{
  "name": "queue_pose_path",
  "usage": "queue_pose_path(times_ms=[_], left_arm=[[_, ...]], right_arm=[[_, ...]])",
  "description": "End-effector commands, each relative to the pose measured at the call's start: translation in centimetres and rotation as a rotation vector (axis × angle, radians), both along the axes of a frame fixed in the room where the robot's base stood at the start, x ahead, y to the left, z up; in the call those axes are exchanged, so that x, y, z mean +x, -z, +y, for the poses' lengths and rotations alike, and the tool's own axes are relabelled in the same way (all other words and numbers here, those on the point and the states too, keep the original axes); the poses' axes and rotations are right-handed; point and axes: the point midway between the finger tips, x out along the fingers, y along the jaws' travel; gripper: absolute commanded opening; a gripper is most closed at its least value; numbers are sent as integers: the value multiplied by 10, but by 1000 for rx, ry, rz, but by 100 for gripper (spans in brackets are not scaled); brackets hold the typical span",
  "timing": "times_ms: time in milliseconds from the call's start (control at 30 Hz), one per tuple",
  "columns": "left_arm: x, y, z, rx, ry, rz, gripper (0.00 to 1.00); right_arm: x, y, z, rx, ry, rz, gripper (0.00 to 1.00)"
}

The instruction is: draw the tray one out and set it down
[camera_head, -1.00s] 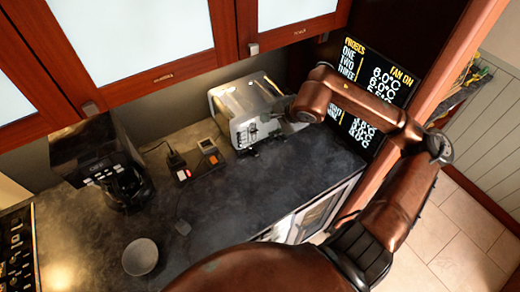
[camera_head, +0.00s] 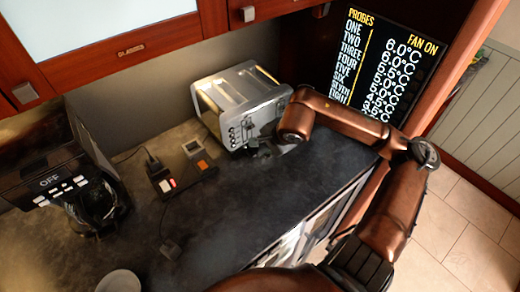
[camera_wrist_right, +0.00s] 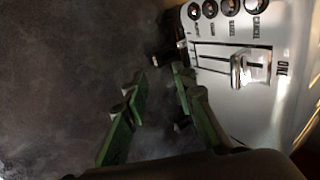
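A silver toaster (camera_head: 240,92) stands on the dark counter, with two long slots on top and knobs and a lever on its front end. In the right wrist view, its front panel (camera_wrist_right: 228,105) fills the upper right. My right gripper (camera_head: 262,150) is low in front of that end, close to the counter. In the wrist view, its green-sided fingers (camera_wrist_right: 163,90) are apart with nothing held between them. Dark parts show along the toaster's lower edge by the fingertips; I cannot tell a tray there, or whether the fingers touch the toaster. My left gripper is not in view.
A coffee maker (camera_head: 92,205) stands at the left. Small devices (camera_head: 180,172) with a cable lie left of the toaster. A pale bowl (camera_head: 118,281) sits at the lower left. The dark counter (camera_head: 255,212) is clear in the middle. A probe display (camera_head: 385,65) stands behind right.

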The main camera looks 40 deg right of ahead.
Motion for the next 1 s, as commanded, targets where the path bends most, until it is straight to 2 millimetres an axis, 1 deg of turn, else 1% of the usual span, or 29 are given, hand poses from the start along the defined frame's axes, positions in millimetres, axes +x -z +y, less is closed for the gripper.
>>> queue_pose_path(times_ms=[200,300,433,600,800,1000], left_arm=[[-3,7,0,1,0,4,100],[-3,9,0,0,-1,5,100],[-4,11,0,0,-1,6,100],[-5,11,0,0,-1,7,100],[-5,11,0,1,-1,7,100],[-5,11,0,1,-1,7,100]], right_arm=[[19,29,0,3,-2,0,25],[26,41,-1,3,-3,0,25],[32,51,-2,1,-4,0,25],[36,56,-2,1,-4,-1,25],[36,56,-2,0,-4,-1,25],[36,56,-2,0,-4,0,12]])
